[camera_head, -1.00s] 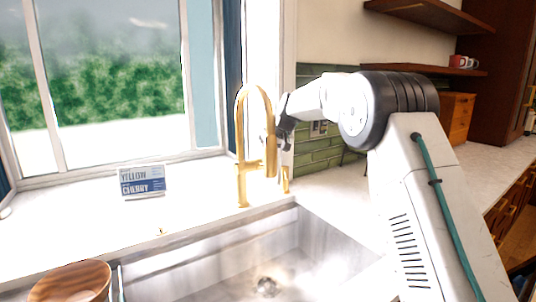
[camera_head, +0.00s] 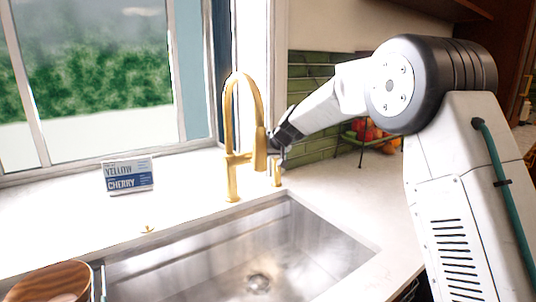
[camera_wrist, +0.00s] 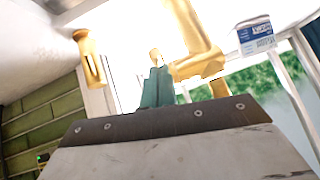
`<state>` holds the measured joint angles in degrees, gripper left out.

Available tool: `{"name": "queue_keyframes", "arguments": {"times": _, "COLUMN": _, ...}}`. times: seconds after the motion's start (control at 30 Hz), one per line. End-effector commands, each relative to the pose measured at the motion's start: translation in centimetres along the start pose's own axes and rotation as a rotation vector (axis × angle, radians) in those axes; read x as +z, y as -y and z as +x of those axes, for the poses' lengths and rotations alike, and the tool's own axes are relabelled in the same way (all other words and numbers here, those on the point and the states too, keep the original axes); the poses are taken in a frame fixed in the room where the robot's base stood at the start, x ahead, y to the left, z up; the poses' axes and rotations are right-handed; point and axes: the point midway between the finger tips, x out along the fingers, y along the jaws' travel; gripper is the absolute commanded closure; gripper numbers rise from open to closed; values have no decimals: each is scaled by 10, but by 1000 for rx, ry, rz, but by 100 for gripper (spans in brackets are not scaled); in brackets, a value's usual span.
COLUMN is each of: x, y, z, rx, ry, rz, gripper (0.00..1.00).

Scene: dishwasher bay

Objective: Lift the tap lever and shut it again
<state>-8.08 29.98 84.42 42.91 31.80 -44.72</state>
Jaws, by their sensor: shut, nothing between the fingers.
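The gold tap (camera_head: 232,150) stands behind the sink, with a tall arched neck and a hanging spout. In the wrist view its gold body (camera_wrist: 198,35) is large and close, and the picture is tipped over. A small gold tip (camera_wrist: 155,55), perhaps the lever end, shows just beyond my fingers. My gripper (camera_head: 273,157) is at the right side of the tap, close behind the spout. In the wrist view my teal fingers (camera_wrist: 157,86) are together, with nothing held. I cannot tell whether they touch the lever.
A short gold post (camera_head: 276,174) stands right of the tap. The steel sink (camera_head: 200,268) is empty. A blue-and-white box (camera_head: 128,176) stands left on the counter, a wooden bowl (camera_head: 52,284) at front left. A fruit stand (camera_head: 372,134) is behind my arm. The window is behind.

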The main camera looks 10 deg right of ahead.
Motion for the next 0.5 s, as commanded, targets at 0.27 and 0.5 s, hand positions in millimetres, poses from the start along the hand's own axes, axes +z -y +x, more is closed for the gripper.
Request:
{"name": "queue_keyframes", "arguments": {"times": 0.27, "x": 6, "y": -2, "z": 3, "rx": 0, "ry": 2, "rz": 0, "gripper": 100}}
{"name": "queue_keyframes", "arguments": {"times": 0.5, "x": 7, "y": -2, "z": 4, "rx": -1, "ry": 5, "rz": 1, "gripper": 100}}
